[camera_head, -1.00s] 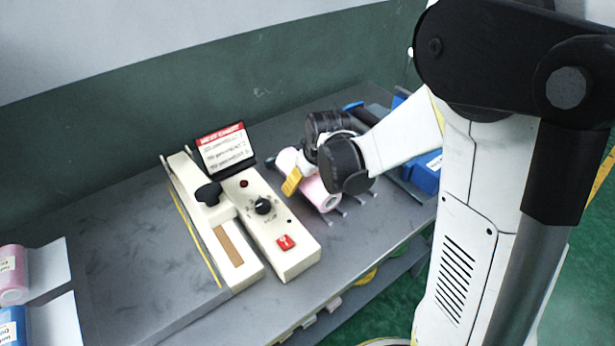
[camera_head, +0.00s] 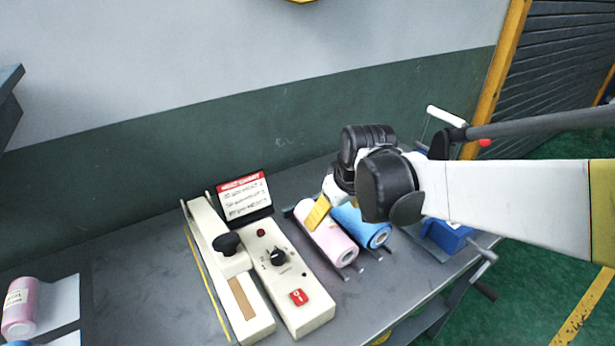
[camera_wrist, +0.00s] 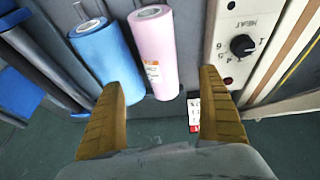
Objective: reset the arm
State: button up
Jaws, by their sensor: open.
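My gripper shows in the wrist view (camera_wrist: 165,110) with its two yellow fingers spread wide and nothing between them. In the head view one yellow finger of my gripper (camera_head: 318,212) shows above the pink roll (camera_head: 332,240); the rest is hidden behind my wrist. My arm reaches in from the right over the bench. The pink roll also shows in the wrist view (camera_wrist: 156,60), beyond the fingers, next to a blue roll (camera_wrist: 102,55). The blue roll lies right of the pink one in the head view (camera_head: 372,232).
A cream heat sealer (camera_head: 275,285) with a black knob and red switch stands left of the rolls, a sign (camera_head: 245,197) behind it. Another pink roll (camera_head: 20,305) is at far left. A blue device (camera_head: 447,236) stands at right. The bench (camera_head: 130,260) left of the sealer is clear.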

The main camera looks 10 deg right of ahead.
jog(key=s+r+m+t, duration=0.2)
jog(key=s+r+m, duration=0.1)
jog(key=s, duration=1.2)
jog(key=shift+s+a+r+m, duration=0.15)
jog(key=shift+a+m, duration=0.1)
jog(key=shift+m, duration=0.15)
